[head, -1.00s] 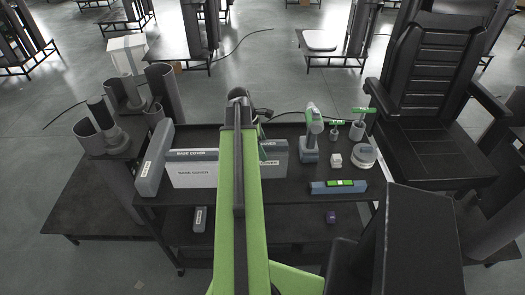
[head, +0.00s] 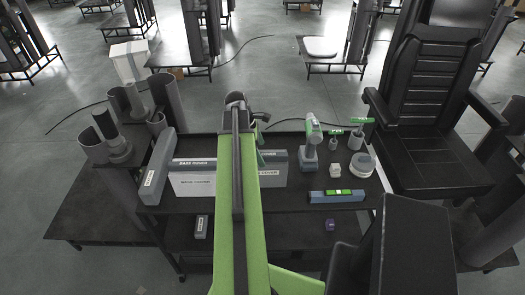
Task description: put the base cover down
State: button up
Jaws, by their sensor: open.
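My gripper (head: 260,128) is open at the far end of the arm, above and behind the cover. The arm hides most of the gripper, and no contact with the cover can be made out.
A long grey box (head: 158,170) stands at the cart's left end. Right of the cover are a drill (head: 310,148), a level (head: 337,196), a small white block (head: 330,170) and a round tin (head: 362,165). A black chair (head: 430,120) stands close on the right.

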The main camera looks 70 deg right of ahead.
jog(key=p+v, duration=0.6)
jog(key=v, duration=0.2)
jog(key=shift+r+p, duration=0.3)
jog(key=shift+r, duration=0.1)
jog(key=shift+f, duration=0.15)
